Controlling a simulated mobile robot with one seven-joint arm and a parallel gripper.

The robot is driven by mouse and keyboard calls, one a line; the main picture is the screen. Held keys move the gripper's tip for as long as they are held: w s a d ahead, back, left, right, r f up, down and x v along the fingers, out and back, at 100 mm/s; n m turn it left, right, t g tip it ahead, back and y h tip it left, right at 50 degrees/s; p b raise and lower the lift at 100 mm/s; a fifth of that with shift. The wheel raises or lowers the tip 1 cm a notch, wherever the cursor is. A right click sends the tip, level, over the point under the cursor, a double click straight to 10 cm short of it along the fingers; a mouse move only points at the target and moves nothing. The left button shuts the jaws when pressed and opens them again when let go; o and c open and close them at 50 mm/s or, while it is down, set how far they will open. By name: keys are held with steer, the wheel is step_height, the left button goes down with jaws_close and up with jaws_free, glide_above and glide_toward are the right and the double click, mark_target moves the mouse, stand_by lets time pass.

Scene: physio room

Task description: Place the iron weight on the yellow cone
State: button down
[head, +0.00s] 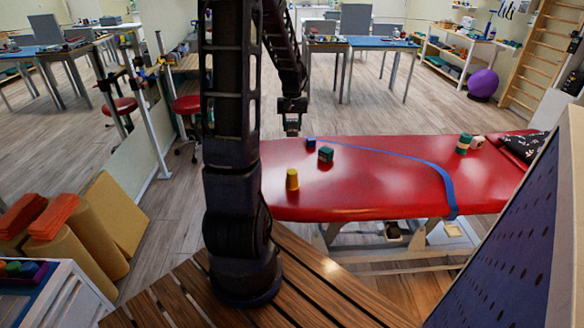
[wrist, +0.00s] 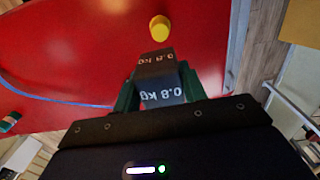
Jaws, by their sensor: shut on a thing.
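The iron weight (wrist: 158,68) is a dark grey block marked "0.8 kg". My gripper (wrist: 158,88) is shut on it, with a green finger on each side in the wrist view. The yellow cone (head: 292,179) stands upright on the couch, nearer to my body than the gripper. In the wrist view the cone (wrist: 160,28) shows beyond the weight, apart from it, with nothing on top.
A blue strap (head: 430,172) crosses the couch. The surface around the cone is clear.

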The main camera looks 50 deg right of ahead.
step_height(320, 180, down, 18)
steer(key=shift+f, duration=0.1)
stand_by(0.7)
steer(key=shift+f, duration=0.15)
steer(key=c, duration=0.8)
jaws_free()
